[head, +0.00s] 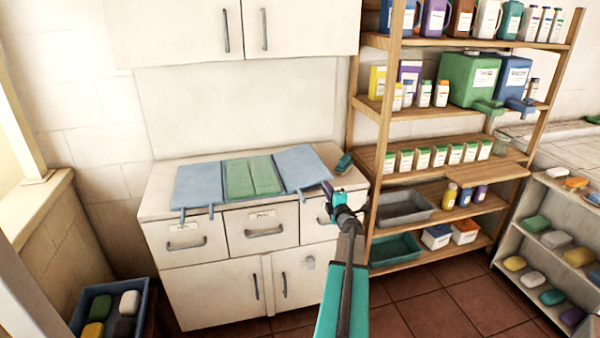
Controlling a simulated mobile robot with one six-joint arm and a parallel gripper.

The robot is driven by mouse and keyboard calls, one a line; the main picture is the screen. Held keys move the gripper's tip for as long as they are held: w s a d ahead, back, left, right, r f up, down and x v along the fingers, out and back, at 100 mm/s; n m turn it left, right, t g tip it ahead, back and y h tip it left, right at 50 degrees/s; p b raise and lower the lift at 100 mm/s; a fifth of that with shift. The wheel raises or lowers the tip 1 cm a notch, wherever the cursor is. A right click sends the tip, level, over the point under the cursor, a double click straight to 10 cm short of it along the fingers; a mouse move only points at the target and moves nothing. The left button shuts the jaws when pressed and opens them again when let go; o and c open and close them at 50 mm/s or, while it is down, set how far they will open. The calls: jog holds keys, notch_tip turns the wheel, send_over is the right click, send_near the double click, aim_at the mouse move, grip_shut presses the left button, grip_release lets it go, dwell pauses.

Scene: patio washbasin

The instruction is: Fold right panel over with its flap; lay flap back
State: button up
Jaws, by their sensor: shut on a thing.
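A flat cloth piece lies open on the white cabinet top. It has a blue left panel (198,184), a green middle (252,178) with a line down it, and a blue right panel (300,167). Narrow blue tabs hang over the front edge below the left panel, and one (301,195) hangs below the right panel. My gripper (328,190) is at the right panel's front right corner, shut on what appears to be the flap there. The jaws largely hide the held part. The right panel still lies spread out, not over the green middle.
A small teal and brown block (343,163) lies at the back right of the cabinet top (160,196). Wooden shelves (385,110) with bottles and bins stand close on the right. Wall cupboards (235,30) hang above. A blue crate (147,300) with soaps stands at lower left.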

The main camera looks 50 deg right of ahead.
notch_tip(320, 180, down, 3)
jog(key=shift+s+d+f+b, duration=0.1)
jog(key=shift+f+b, duration=0.1)
jog(key=shift+b, duration=1)
jog(key=o, duration=1.8)
jog(key=v, duration=0.3)
jog(key=r+v, duration=0.1)
jog(key=v, duration=0.3)
jog(key=r+p+v, duration=0.1)
jog(key=v, duration=0.3)
